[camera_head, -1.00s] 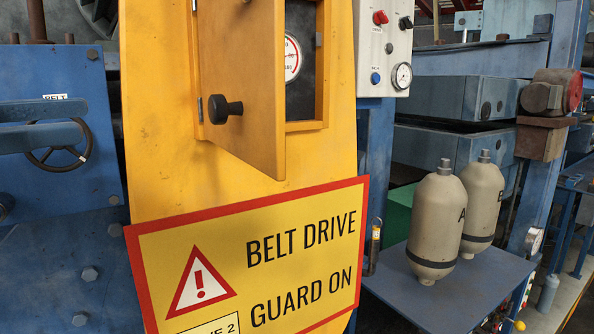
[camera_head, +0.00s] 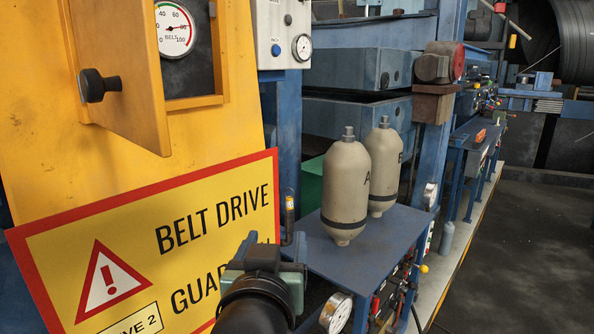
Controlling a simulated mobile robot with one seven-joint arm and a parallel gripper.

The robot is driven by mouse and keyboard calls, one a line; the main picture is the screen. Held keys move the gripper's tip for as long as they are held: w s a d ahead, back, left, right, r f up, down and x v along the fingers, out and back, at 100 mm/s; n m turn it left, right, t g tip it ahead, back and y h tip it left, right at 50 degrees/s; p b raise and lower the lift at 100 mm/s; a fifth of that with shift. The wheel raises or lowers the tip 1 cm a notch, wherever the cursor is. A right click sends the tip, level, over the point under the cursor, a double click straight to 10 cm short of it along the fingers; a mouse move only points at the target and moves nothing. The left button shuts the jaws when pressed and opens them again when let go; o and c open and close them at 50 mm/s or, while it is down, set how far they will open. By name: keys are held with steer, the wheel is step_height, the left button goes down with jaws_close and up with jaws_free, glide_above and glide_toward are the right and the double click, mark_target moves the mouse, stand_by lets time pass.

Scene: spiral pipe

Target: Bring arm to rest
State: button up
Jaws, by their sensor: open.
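My gripper (camera_head: 275,250) shows at the bottom centre of the head view, seen from behind at the end of my dark arm. It is in front of the lower right part of the yellow warning sign (camera_head: 120,240), covering some of its lettering, and left of the blue table. Its jaws are open. Nothing is visible between them, though the wrist hides part of that space.
Two beige bottles, A (camera_head: 345,195) and B (camera_head: 383,160), stand on the blue table (camera_head: 385,265). A round gauge (camera_head: 336,312) is near my arm. Open floor (camera_head: 525,240) lies right.

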steer(key=s+d+t, duration=0.1)
steer(key=s+d, duration=0.2)
steer(key=d, duration=0.1)
steer(key=s+r+t, duration=0.3)
steer(key=s+r, duration=0.1)
steer(key=r, duration=0.4)
steer(key=s+r+t, duration=0.3)
steer(key=s+r, duration=0.1)
steer(key=r, duration=0.5)
steer(key=s+r+t, duration=0.4)
steer(key=r, duration=0.5)
steer(key=shift+s+a+y, duration=0.3)
steer(key=shift+s+a, duration=0.1)
